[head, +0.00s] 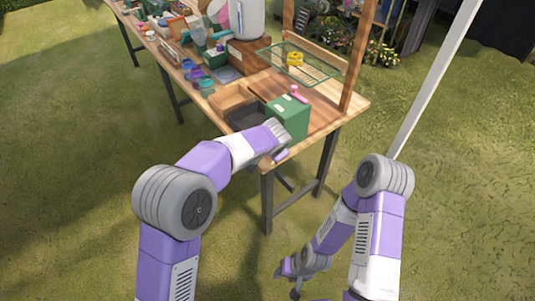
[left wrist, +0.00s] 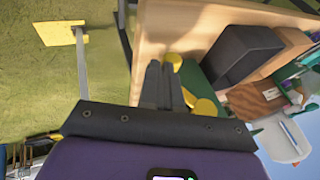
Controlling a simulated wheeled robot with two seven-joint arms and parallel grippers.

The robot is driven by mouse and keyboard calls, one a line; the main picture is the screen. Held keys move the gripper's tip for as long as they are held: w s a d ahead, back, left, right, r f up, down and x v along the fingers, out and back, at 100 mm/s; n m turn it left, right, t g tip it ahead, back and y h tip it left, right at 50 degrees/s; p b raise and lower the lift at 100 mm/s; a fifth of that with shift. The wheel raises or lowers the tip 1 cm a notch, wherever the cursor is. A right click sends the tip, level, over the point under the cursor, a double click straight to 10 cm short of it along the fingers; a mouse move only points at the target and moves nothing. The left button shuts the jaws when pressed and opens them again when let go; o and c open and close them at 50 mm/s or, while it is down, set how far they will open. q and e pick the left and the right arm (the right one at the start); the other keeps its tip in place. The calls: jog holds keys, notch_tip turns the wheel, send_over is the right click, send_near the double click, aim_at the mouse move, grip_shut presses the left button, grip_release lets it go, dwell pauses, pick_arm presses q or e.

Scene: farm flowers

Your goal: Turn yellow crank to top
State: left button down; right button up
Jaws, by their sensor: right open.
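A green box (head: 287,118) stands at the near right corner of the wooden table, with a pink knob (head: 300,95) on top. My left gripper (head: 281,152) is at the box's near side. In the left wrist view, its dark fingers (left wrist: 161,84) lie close together beside the green box (left wrist: 196,85). Yellow round parts (left wrist: 205,107) show there, one (left wrist: 174,60) near the fingertips. They look like parts of the yellow crank, but its handle angle is unclear. Whether the fingers hold anything is unclear. My right gripper (head: 286,279) hangs low over the grass, open, away from the table.
A wire rack (head: 310,68) with a yellow object (head: 294,59) is behind. Pots and tools crowd the table's far left. A wooden post (head: 357,60) rises at the right. Grass is clear in front.

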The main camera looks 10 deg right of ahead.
aim_at(267, 159)
pick_arm(q)
jog(key=shift+w+a+f, duration=0.15)
jog(key=shift+f, duration=0.55)
jog(key=shift+w+a+f, duration=0.2)
jog(key=shift+w+f, duration=0.25)
jog(key=shift+w+a+f, duration=0.4)
jog(key=shift+w+f, duration=0.15)
jog(key=shift+w, duration=0.15)
jog(key=shift+w+a, duration=0.1)
dwell(0.5)
